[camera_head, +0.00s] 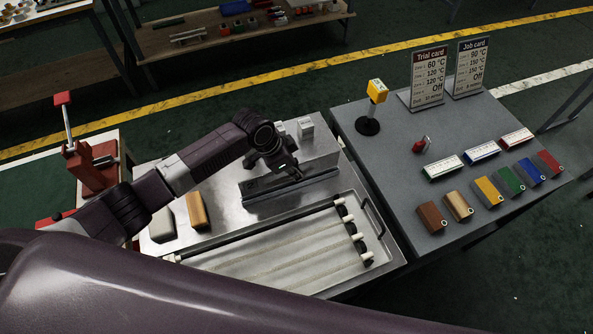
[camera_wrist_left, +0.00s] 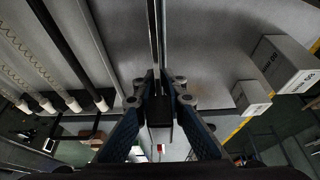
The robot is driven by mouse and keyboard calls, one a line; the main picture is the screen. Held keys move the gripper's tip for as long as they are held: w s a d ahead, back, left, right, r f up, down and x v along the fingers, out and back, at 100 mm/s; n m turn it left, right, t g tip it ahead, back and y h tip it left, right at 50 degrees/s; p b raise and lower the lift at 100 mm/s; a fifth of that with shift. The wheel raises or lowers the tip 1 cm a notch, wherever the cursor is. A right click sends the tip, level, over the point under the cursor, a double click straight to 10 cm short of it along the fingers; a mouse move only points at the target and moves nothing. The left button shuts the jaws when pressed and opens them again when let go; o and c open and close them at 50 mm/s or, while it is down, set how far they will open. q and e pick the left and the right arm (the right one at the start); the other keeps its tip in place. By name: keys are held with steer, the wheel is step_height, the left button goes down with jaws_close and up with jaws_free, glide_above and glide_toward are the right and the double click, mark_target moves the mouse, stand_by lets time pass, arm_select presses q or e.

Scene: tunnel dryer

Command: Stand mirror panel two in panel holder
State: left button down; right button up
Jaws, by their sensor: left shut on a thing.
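My left gripper (camera_head: 287,172) is over the steel bench in the head view. It is shut on a thin mirror panel, seen nearly edge-on between the fingers in the left wrist view (camera_wrist_left: 157,38). In the head view, a long dark strip (camera_head: 262,187) runs left to right below the fingers. I cannot tell there which parts are panel and which are holder, or whether the panel touches a slot. The gripper hides part of the strip. My right gripper is not in view.
A tray (camera_head: 375,245) with several pale rods lies in front of the gripper. Grey blocks (camera_head: 306,128) stand behind it. A tan block (camera_head: 196,210) and a grey block (camera_head: 162,224) lie left. A grey table (camera_head: 385,165) with cards and coloured blocks is at right.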

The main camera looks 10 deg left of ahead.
arm_select(q)
steer(key=shift+f, duration=0.25)
steer(key=c, duration=1.9)
jaws_free()
steer(key=v, duration=1.2)
steer(key=shift+d, duration=0.1)
